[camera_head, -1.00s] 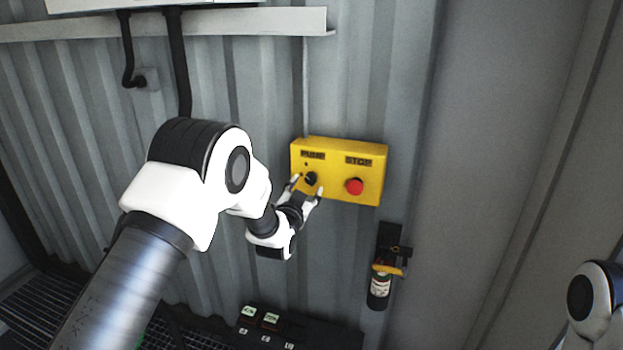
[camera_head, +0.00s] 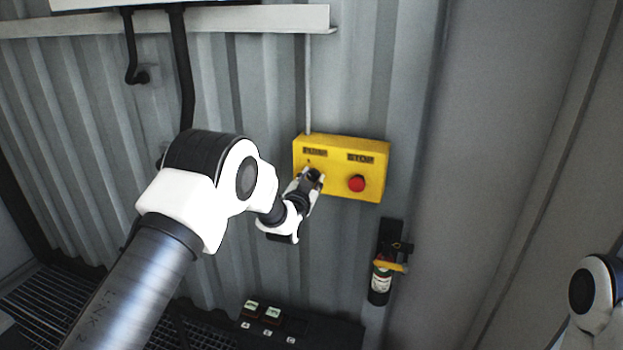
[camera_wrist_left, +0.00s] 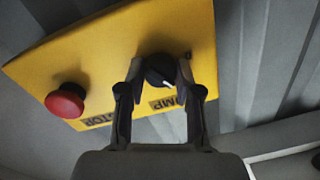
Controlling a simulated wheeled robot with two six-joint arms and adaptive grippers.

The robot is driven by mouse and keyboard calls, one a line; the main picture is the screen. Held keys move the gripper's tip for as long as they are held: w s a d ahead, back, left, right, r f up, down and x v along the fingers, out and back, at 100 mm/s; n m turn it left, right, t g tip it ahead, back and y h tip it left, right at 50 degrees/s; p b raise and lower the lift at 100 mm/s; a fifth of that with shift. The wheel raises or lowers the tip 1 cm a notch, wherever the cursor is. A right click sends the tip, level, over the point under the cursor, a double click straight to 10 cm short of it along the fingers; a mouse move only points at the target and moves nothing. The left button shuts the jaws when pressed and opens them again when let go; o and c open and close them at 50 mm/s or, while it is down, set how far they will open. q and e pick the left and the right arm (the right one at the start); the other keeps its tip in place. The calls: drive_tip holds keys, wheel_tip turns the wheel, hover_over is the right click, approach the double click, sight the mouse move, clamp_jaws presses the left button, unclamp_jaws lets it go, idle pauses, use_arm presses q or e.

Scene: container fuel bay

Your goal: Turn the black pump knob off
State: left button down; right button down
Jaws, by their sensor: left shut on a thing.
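The black pump knob (camera_wrist_left: 160,70) sits on the yellow control box (camera_head: 345,190) under the PUMP label; a white pointer mark shows on it in the left wrist view. My left gripper (camera_head: 315,178) is at the knob, and in the left wrist view its two fingers (camera_wrist_left: 160,75) are on either side of the knob, shut on it. In the head view the gripper hides most of the knob. Only part of my right arm (camera_head: 592,295) shows at the right edge; its gripper is out of view.
A red stop button (camera_head: 356,183) stands out beside the knob on the same box and shows in the left wrist view (camera_wrist_left: 65,101). A small extinguisher-like bottle (camera_head: 380,285) hangs below right. A dark panel with buttons (camera_head: 300,327) is lower down. Corrugated wall lies behind.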

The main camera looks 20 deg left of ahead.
use_arm(q)
drive_tip(key=n+b, duration=0.4)
drive_tip(key=n, duration=0.1)
drive_tip(key=shift+n+b, duration=0.35)
drive_tip(key=shift+n, duration=0.05)
drive_tip(key=n+b, duration=0.2)
drive_tip(key=n, duration=0.2)
drive_tip(key=shift+r+n+h+b, duration=0.15)
drive_tip(key=shift+n+h+b, duration=0.3)
drive_tip(key=shift+n, duration=0.35)
drive_tip(key=c, duration=0.8)
unclamp_jaws()
